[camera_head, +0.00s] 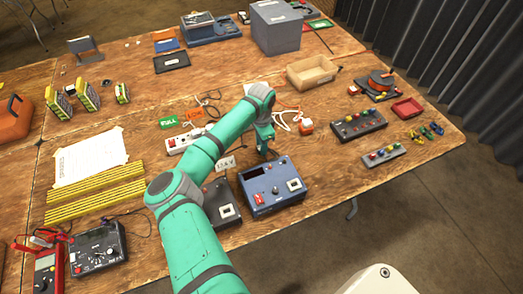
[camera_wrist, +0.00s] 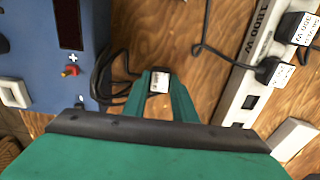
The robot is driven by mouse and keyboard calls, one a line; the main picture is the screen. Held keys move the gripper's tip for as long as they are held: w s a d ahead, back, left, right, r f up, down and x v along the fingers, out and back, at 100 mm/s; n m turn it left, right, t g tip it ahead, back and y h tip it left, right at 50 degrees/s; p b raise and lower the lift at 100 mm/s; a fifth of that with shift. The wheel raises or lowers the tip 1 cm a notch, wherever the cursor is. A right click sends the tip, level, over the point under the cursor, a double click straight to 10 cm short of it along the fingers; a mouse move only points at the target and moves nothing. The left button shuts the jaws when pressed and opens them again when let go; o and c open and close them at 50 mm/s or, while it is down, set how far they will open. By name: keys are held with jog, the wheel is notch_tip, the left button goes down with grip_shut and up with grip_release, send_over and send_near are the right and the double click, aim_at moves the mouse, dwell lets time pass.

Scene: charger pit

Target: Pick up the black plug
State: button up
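A small black plug (camera_wrist: 160,75) with a white label is between my fingertips in the wrist view. My gripper (camera_wrist: 160,87) has its two green fingers drawn in against the plug's sides, with no clear gap, so it looks shut on it. A black cable lies in loops to the plug's left. In the head view my gripper (camera_head: 266,152) points down at the table behind the blue power supply (camera_head: 284,201); the plug cannot be made out there. Two other black plugs, one upper (camera_wrist: 302,28) and one lower (camera_wrist: 273,71), are at the white power strip (camera_wrist: 240,90).
The blue supply is close on the left in the wrist view, the strip close on the right. In the head view, a card reading 12A V (camera_head: 225,163) and a black device (camera_head: 223,205) are nearby. A wooden tray (camera_head: 313,71) stands farther back.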

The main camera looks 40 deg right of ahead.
jog(key=shift+c, duration=1.1)
jog(key=shift+r, duration=0.2)
